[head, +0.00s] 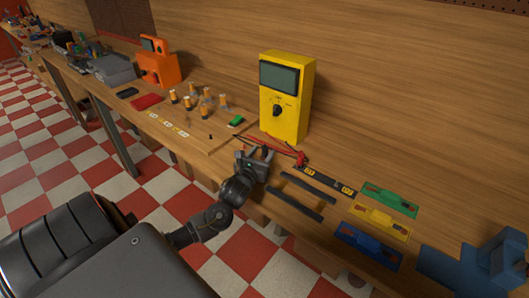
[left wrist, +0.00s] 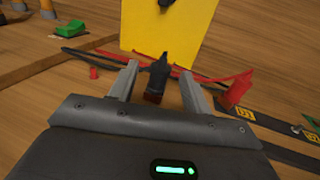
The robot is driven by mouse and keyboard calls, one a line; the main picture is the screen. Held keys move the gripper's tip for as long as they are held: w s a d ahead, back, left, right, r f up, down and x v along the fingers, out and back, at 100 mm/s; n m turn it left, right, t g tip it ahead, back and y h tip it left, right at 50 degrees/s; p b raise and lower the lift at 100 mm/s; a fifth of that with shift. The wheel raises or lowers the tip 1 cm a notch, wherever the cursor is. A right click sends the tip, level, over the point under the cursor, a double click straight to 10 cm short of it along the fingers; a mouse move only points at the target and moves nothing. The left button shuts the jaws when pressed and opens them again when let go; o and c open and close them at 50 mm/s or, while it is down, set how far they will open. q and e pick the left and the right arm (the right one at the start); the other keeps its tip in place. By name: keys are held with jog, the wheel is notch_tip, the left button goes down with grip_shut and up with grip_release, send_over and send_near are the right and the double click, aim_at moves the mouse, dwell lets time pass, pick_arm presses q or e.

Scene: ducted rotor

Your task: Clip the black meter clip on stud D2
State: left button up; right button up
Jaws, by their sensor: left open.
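The black meter clip (left wrist: 157,72) lies on the bench in front of the yellow meter (head: 286,100), its lead running off to the left. My left gripper (head: 258,153) is over it, jaws open, with a finger on either side of the clip in the left wrist view. I cannot tell whether the fingers touch it; in the head view the gripper hides most of it. The red clip (head: 301,158) lies just right of the gripper. Several orange-and-metal posts (head: 188,103) stand left of the meter; which one is D2 is not readable. My right gripper is not in view.
A green block (head: 236,121) stands between posts and meter. Right of the gripper are black strips (head: 312,180), green (head: 390,198), yellow (head: 380,222) and blue (head: 368,245) trays, and a blue vise-like object (head: 480,268).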

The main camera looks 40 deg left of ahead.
aim_at(266, 146)
pick_arm(q)
jog(key=x, duration=0.4)
jog(key=shift+w+a+p, duration=0.1)
jog(key=shift+w+p, duration=0.2)
jog(key=shift+w, duration=0.05)
jog(key=shift+s, duration=0.1)
jog(key=shift+c, duration=0.2)
grip_shut()
jog(key=shift+r, duration=0.1)
